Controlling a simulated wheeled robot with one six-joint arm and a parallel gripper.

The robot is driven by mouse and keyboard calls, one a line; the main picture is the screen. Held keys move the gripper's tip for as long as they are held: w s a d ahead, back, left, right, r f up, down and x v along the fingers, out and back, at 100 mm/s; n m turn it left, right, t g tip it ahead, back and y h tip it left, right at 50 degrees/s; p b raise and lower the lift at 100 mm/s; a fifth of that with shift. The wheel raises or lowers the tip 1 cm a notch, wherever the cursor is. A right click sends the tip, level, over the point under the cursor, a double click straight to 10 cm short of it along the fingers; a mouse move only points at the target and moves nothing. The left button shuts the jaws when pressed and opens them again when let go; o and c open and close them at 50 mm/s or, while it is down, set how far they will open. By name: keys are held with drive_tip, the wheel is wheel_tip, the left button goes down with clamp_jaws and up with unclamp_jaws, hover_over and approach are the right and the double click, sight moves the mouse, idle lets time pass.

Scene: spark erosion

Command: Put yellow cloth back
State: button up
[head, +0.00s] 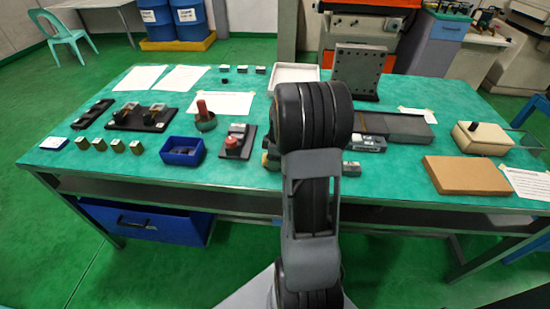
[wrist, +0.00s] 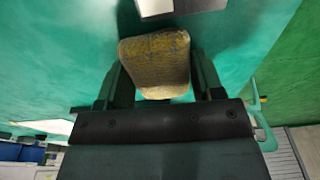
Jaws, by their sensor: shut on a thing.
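A yellow, rough-textured cloth (wrist: 155,62) shows in the wrist view as a thick pad with rounded corners. My gripper (wrist: 160,78) is shut on it, with one dark finger along each side. The green table surface shows around and beyond the cloth. I cannot tell how far the cloth is above the table, or whether it touches it. In the head view my own arm hides the gripper and I cannot make out the cloth.
A light block with a dark side (wrist: 170,8) lies just beyond the cloth in the wrist view. The green table (head: 300,193) holds a blue bin (head: 183,151), a white tray (head: 294,73), a dark upright plate (head: 358,70), a brown board (head: 466,175) and a beige box (head: 482,137).

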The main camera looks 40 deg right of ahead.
drive_tip(key=shift+f, duration=0.15)
drive_tip(key=shift+s+a+f+b, duration=0.15)
drive_tip(key=shift+s+f+b, duration=0.1)
drive_tip(key=shift+f+b, duration=0.35)
drive_tip(key=o, duration=0.9)
drive_tip(key=shift+f, duration=0.15)
drive_tip(key=shift+c, duration=0.2)
drive_tip(key=shift+w+r+p, duration=0.1)
drive_tip(key=shift+r+p, duration=0.3)
drive_tip(key=shift+r, duration=0.05)
wheel_tip(320, 180, up, 12)
drive_tip(key=d+p, duration=0.1)
drive_tip(key=p, duration=0.1)
drive_tip(key=s+a+m+t, duration=0.1)
drive_tip(key=s+a+m, duration=0.3)
drive_tip(key=a, duration=0.6)
drive_tip(key=s+a+m+t+h, duration=0.1)
drive_tip(key=s+a+m, duration=0.4)
drive_tip(key=a, duration=0.6)
drive_tip(key=s, duration=0.2)
drive_tip(key=shift+s+a, duration=0.3)
drive_tip(key=shift+s, duration=0.05)
